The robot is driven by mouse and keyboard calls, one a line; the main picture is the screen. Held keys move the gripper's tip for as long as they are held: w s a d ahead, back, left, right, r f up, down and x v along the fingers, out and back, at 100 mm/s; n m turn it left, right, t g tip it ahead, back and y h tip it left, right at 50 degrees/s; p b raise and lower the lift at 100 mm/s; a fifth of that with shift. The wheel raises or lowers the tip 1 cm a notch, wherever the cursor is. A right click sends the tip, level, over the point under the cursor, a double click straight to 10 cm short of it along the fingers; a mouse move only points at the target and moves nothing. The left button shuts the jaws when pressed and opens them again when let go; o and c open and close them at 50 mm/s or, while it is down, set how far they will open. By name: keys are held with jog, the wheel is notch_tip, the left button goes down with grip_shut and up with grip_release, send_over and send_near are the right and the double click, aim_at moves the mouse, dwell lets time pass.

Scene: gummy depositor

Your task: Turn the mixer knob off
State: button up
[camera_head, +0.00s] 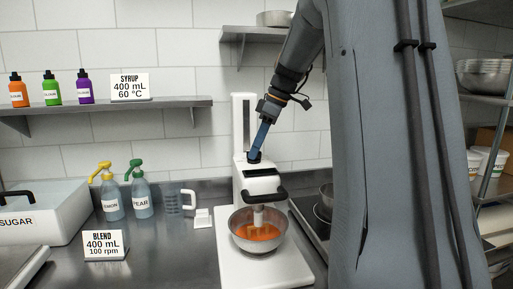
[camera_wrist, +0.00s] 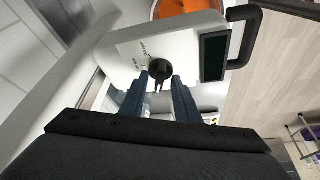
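The white mixer (camera_head: 262,183) stands on the counter with its head over a metal bowl (camera_head: 242,236) of orange mixture. Its black knob (camera_head: 254,157) is on top of the head. In the wrist view the knob (camera_wrist: 159,68) shows just beyond my fingertips, with small marks on the white surface beside it. My gripper (camera_head: 257,149) comes down from above onto the knob. In the wrist view my gripper (camera_wrist: 160,80) is open, with one blue finger on each side of the knob's handle and visible gaps between. Whether a finger touches the knob cannot be told.
A black mixer handle (camera_head: 264,195) and a dark display (camera_wrist: 213,57) are near the knob. A shelf with coloured bottles (camera_head: 52,90) is above.

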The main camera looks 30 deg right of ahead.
jog(key=shift+r, duration=0.1)
jog(key=b+v, duration=0.2)
jog(key=v, duration=0.5)
jog(key=shift+r, duration=0.3)
jog(key=shift+d, duration=0.15)
